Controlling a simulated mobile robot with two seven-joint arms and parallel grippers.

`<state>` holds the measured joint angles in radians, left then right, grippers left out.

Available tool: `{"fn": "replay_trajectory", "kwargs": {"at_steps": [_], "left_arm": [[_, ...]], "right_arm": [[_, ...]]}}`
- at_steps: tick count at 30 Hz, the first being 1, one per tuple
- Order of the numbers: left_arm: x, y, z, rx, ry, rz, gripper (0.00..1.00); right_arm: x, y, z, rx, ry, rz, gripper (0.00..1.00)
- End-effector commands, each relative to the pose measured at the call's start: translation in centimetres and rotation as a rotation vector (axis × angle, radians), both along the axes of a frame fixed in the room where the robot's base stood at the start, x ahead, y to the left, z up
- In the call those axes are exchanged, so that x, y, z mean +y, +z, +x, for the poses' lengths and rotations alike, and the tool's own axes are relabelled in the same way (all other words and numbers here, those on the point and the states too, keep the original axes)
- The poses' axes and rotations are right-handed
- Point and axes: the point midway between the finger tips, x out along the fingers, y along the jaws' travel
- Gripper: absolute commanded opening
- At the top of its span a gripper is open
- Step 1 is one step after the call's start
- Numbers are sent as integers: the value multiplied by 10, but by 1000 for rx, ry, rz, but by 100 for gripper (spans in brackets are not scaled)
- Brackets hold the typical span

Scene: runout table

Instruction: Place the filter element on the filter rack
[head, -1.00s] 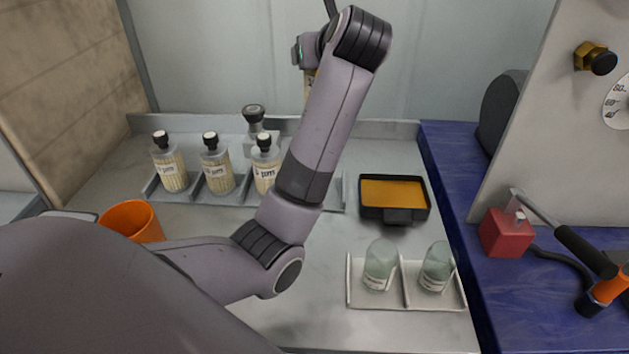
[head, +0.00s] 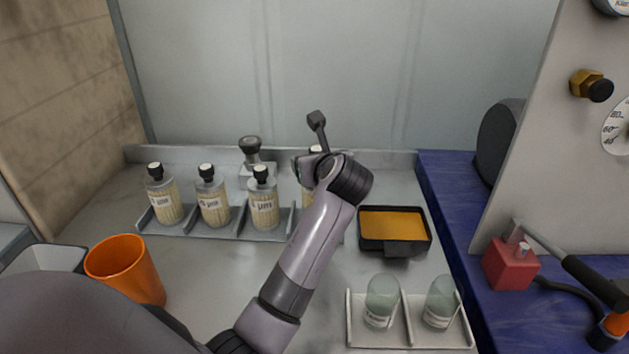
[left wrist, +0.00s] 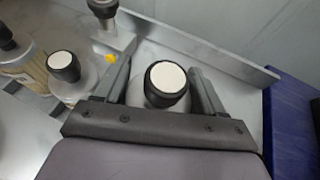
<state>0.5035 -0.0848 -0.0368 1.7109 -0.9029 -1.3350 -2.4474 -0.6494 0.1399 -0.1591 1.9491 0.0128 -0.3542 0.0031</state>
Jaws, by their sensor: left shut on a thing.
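The filter element (head: 308,197) is a pale pleated cartridge with a black, white-topped cap. My left gripper (head: 312,172) is shut on it, upright at the right end of the grey filter rack (head: 285,231); my wrist hides part of it. In the left wrist view the element's cap (left wrist: 166,77) sits between the two fingers of my left gripper (left wrist: 160,70). I cannot tell whether its base touches the rack. Several similar elements stand in the rack to the left, such as this one (head: 264,205). My right gripper is not in view.
A metal fitting with a dark knob (head: 250,147) stands behind the rack. An orange cup (head: 125,270) is at left. A black tray with orange contents (head: 394,224) and a white tray (head: 407,335) with two greenish jars are at right. A red block (head: 511,264) lies on the blue surface.

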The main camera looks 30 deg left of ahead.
Motion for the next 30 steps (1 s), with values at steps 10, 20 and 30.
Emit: {"fn": "replay_trajectory", "kwargs": {"at_steps": [10, 20, 30], "left_arm": [[0, -42, 0, 1, 0, 0, 31], [0, -43, 0, 0, -1, 1, 31], [0, -46, 0, 1, 0, -1, 95]], "right_arm": [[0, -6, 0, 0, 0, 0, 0], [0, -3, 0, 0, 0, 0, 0], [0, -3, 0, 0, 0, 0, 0]]}}
